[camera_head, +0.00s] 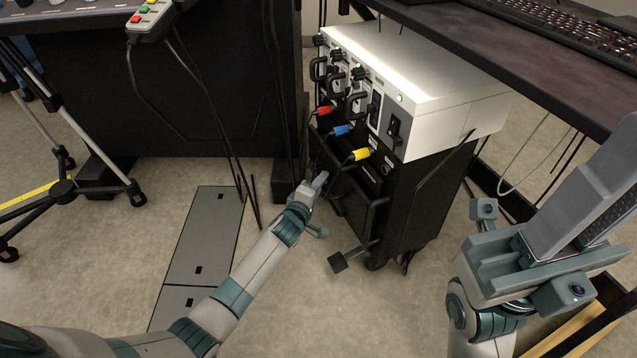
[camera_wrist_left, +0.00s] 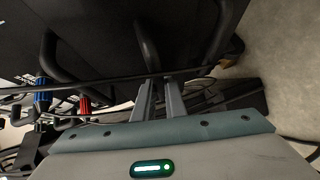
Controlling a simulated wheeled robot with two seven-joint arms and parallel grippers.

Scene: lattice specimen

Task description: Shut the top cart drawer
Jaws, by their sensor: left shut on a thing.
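The black cart (camera_head: 425,195) stands in the middle of the head view under a white instrument box. Its top drawer (camera_head: 345,185) is on the left-facing front, dark and partly hidden by cables and my gripper; how far out it stands is hard to tell. My left gripper (camera_head: 319,182) is at that front, below the coloured plugs.
The white instrument box (camera_head: 420,75) has black handles and red, blue and yellow plugs (camera_head: 357,155) with hanging cables. A dark desk (camera_head: 530,60) overhangs at the right. A tripod (camera_head: 65,185) stands left. The floor before the cart is mostly clear.

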